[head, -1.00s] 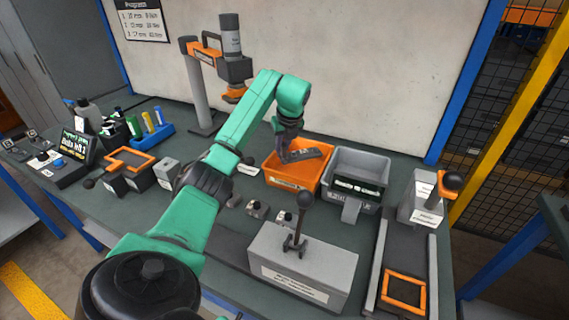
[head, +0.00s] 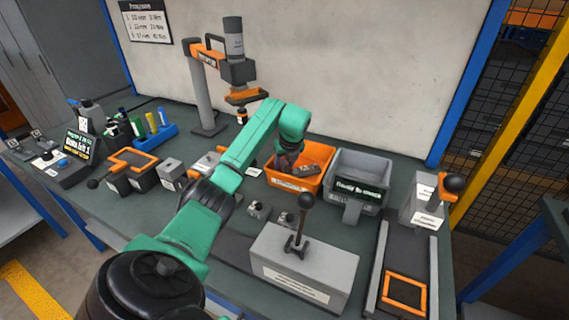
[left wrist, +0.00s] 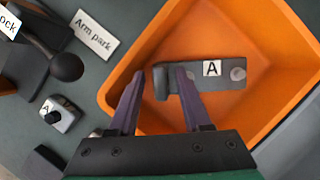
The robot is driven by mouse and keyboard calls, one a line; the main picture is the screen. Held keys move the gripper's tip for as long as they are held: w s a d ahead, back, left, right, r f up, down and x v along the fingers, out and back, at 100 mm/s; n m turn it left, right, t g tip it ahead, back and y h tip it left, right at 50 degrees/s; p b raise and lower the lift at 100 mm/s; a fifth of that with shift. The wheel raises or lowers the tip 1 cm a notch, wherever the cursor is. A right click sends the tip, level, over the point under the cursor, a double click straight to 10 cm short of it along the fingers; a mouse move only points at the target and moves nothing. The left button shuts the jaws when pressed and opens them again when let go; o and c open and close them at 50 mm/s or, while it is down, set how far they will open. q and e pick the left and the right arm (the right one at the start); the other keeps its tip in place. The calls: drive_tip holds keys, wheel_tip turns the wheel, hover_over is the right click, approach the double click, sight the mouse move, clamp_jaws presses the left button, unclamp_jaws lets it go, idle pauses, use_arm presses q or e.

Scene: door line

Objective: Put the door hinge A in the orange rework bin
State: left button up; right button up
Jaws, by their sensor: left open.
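The door hinge A (left wrist: 228,73) is a dark grey plate with a white "A" label and a thicker barrel at its left end. It lies inside the orange rework bin (left wrist: 277,28); in the head view the hinge (head: 314,170) shows within the walls of the bin (head: 294,182). My left gripper (left wrist: 160,76) is open, with its fingertips on either side of the barrel end and a gap at the left finger. In the head view the left gripper (head: 287,165) reaches down into the bin. My right gripper is not in view.
A grey bin (head: 360,172) stands directly right of the orange bin. A grey box with a black-knobbed lever (head: 304,264) stands in front. An orange-and-grey post-mounted device (head: 238,75) rises behind left. Small knobbed blocks (head: 257,208) lie near the bin's front.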

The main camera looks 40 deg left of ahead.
use_arm(q)
drive_tip(key=v, duration=1.2)
